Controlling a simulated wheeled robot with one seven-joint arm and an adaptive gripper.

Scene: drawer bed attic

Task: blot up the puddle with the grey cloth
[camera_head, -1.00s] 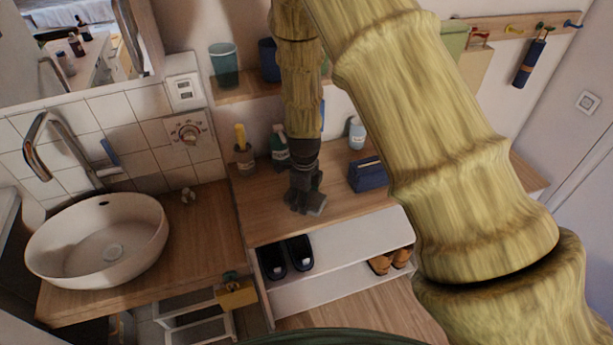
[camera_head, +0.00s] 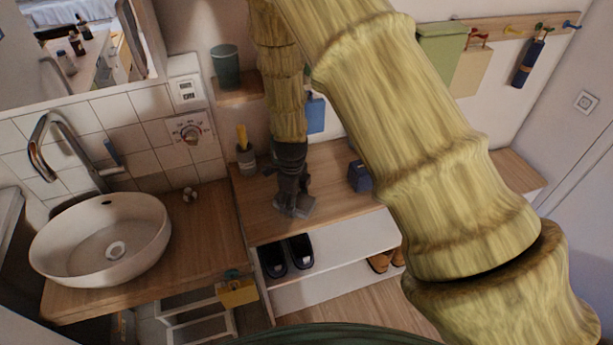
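My gripper (camera_head: 294,206) is dark and points down at the wooden top of the shoe bench (camera_head: 340,165), near its front edge and above the black shoes. Its fingers are small and dark here, and a lighter grey patch shows at their tips. I cannot tell whether that patch is the grey cloth or part of the fingers, nor whether the fingers are open or shut. I cannot make out a puddle on the bench top. My arm hides part of the bench.
A holder with a yellow-handled item (camera_head: 245,155) stands left of my gripper, and a dark blue box (camera_head: 360,176) to its right. Black shoes (camera_head: 287,256) and brown shoes (camera_head: 380,261) sit below. A basin (camera_head: 100,240) is at left. A green cup (camera_head: 226,67) stands on the shelf.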

